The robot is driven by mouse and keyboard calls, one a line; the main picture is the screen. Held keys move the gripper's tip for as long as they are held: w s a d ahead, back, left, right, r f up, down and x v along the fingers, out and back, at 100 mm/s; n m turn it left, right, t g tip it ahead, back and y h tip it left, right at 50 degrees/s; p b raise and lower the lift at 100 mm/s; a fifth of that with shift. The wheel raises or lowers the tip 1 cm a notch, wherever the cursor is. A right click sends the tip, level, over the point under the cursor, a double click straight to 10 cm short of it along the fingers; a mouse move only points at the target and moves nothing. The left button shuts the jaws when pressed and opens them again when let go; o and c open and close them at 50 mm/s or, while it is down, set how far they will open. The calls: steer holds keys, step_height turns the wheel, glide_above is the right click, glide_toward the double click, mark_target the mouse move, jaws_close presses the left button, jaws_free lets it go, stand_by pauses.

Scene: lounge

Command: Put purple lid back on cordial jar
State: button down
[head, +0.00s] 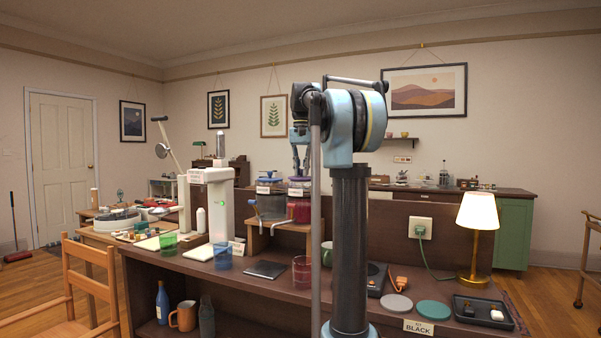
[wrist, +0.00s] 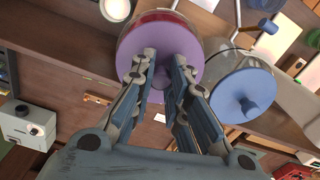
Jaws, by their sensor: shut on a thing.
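The purple lid (wrist: 158,43) is a disc with a knob (wrist: 166,84), which shows between my fingers in the wrist view. My gripper (wrist: 163,62) is shut on the lid. The cordial jar (head: 299,212) holds red liquid and stands on a small wooden stand, below my gripper (head: 300,168) in the head view. The lid (head: 299,181) is at the jar's top. Red from the jar shows past its edge in the wrist view. I cannot tell whether the lid sits fully on the rim.
A second jar (head: 271,205) with a blue lid (wrist: 246,92) stands close to the left on the same stand (head: 292,226). A white dispenser (head: 220,205) is farther left. A red tumbler (head: 302,271) and a dark slab (head: 265,269) are on the counter in front.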

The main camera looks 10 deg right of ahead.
steer(key=shift+f, duration=0.5)
steer(key=c, duration=1.5)
jaws_free()
steer(key=shift+r, duration=2.95)
